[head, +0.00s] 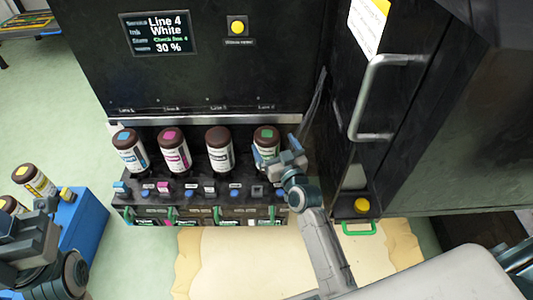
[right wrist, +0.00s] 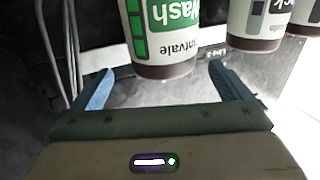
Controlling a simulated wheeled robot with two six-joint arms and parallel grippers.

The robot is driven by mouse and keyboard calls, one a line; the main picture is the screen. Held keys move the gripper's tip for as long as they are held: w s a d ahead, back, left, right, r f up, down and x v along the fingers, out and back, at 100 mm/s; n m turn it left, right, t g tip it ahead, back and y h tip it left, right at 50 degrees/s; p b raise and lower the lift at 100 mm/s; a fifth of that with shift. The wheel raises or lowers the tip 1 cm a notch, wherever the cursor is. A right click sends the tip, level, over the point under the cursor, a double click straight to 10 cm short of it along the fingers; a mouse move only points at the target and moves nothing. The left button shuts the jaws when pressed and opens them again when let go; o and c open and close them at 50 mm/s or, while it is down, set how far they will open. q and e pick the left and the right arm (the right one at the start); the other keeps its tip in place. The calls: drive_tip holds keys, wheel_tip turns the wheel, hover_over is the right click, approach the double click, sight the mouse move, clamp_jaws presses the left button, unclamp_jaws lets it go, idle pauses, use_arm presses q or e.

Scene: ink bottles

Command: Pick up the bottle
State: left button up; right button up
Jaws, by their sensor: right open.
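A bottle with a dark brown cap and a green mark (head: 266,134) stands at the right end of a row in the dispenser. Its green label reads "Wash" upside down in the right wrist view (right wrist: 165,45). My right gripper (head: 276,152) is open at this bottle. In the right wrist view its blue fingertips (right wrist: 163,88) lie on either side of the bottle's end, with gaps on both sides. The bottle's lower part is partly hidden by the gripper in the head view. My left gripper (head: 30,235) is at the lower left; its jaws are unclear.
Black (head: 219,148), magenta (head: 174,150) and cyan (head: 130,150) labelled bottles stand left of it. A yellow-labelled bottle (head: 36,182) is by a blue box (head: 82,225) at the left. A black cabinet door with a metal handle (head: 364,95) stands close right of my right arm.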

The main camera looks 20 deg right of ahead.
sight(267, 133)
drive_tip(key=shift+w+a+f+b, duration=0.1)
drive_tip(key=shift+w+a+b, duration=0.1)
drive_tip(key=shift+w, duration=0.7)
drive_tip(key=shift+w+a+f+b, duration=0.1)
drive_tip(key=shift+w+b, duration=0.05)
drive_tip(key=shift+w, duration=0.7)
drive_tip(key=shift+w+a+f+b, duration=0.1)
drive_tip(key=shift+w+a+b, duration=0.1)
drive_tip(key=shift+w, duration=0.7)
drive_tip(key=shift+r, duration=0.2)
drive_tip(key=c, duration=1.8)
